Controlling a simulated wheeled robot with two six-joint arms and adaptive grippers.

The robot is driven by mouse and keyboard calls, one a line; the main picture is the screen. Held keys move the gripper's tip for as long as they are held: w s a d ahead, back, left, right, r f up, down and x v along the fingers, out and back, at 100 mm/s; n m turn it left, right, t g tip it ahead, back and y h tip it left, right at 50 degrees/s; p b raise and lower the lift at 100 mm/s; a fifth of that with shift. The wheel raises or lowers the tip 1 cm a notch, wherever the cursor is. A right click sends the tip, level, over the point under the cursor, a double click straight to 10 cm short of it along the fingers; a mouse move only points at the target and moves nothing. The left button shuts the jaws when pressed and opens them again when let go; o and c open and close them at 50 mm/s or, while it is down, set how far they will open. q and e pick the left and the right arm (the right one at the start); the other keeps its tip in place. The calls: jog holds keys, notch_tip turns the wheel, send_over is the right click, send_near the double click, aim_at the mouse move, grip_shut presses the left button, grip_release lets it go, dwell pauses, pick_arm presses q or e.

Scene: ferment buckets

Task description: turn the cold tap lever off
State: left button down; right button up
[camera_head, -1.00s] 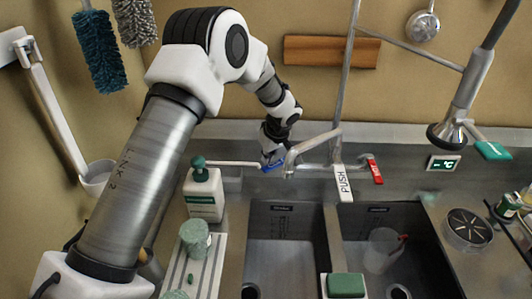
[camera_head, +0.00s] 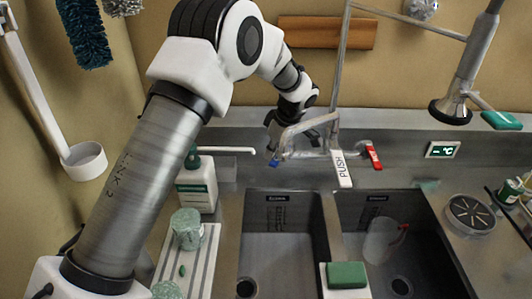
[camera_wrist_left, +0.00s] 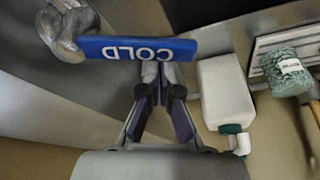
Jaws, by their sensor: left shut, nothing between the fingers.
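The cold tap lever (camera_wrist_left: 137,48) is a blue bar marked COLD, seen in the wrist view running sideways from its metal tap body (camera_wrist_left: 66,32). In the head view only a small blue bit of the lever (camera_head: 273,163) shows at the left of the tap. My left gripper (camera_wrist_left: 160,80) is shut and empty, its fingertips right at the lever's long edge. I cannot tell if they touch it. In the head view my left gripper (camera_head: 272,142) is partly hidden behind the tap pipework. My right gripper is not in view.
The red lever (camera_head: 374,156) and white PUSH lever (camera_head: 342,168) are right of the cold lever. A soap bottle (camera_head: 196,185) with a long spout stands close by at left. Two sink basins (camera_head: 275,230) lie in front. A hanging spray head (camera_head: 452,105) is at right.

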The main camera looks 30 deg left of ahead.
pick_arm(q)
jog(key=shift+d+n+g, duration=0.6)
jog(key=shift+d+n, duration=0.8)
jog(key=shift+n, duration=0.5)
